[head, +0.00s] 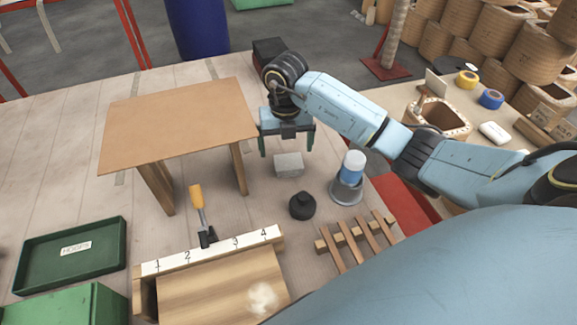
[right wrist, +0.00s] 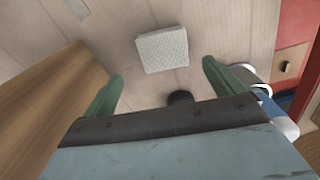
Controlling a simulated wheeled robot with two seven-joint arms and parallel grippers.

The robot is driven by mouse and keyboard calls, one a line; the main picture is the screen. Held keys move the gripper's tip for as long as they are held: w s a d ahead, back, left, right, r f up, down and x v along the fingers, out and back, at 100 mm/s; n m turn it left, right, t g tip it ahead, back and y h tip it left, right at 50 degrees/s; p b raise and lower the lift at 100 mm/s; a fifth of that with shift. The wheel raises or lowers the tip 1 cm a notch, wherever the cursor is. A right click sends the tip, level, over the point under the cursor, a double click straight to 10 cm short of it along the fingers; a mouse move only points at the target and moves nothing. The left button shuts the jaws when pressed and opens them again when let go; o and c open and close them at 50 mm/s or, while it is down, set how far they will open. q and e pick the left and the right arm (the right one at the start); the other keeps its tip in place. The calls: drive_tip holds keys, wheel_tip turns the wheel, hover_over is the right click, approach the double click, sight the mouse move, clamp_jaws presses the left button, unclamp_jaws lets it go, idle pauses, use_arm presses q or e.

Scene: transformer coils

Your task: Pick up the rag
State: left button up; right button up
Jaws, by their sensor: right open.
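The rag (head: 289,164) is a small light grey folded square lying flat on the table, right of the raised brown board. It also shows in the right wrist view (right wrist: 162,49), with a fine woven texture, ahead of and between the fingers. My right gripper (head: 286,146) is open, with its green fingers apart and nothing between them. It hangs above the table on the far side of the rag and does not touch it. It also shows in the right wrist view (right wrist: 161,71). My left gripper is not in view.
A brown board on wooden legs (head: 175,118) stands close left of the gripper. A black round weight (head: 302,206) and a blue-and-white cylinder in a metal holder (head: 352,172) stand near the rag. Slatted wood (head: 352,240) and a numbered rail (head: 210,250) lie nearer.

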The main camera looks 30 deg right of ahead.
sight(289, 163)
drive_tip(key=shift+f, duration=0.9)
drive_tip(key=f, duration=0.3)
drive_tip(key=f+b, duration=0.1)
drive_tip(key=shift+s+d+f, duration=0.1)
drive_tip(key=shift+d+f, duration=0.25)
drive_tip(key=c, duration=1)
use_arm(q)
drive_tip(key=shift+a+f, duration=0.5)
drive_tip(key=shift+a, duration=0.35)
use_arm(e)
drive_tip(key=shift+c, duration=0.2)
drive_tip(key=shift+r, duration=0.1)
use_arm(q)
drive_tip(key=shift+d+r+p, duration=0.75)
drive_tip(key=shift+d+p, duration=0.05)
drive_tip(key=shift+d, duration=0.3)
use_arm(e)
wheel_tip(289, 163, up, 10)
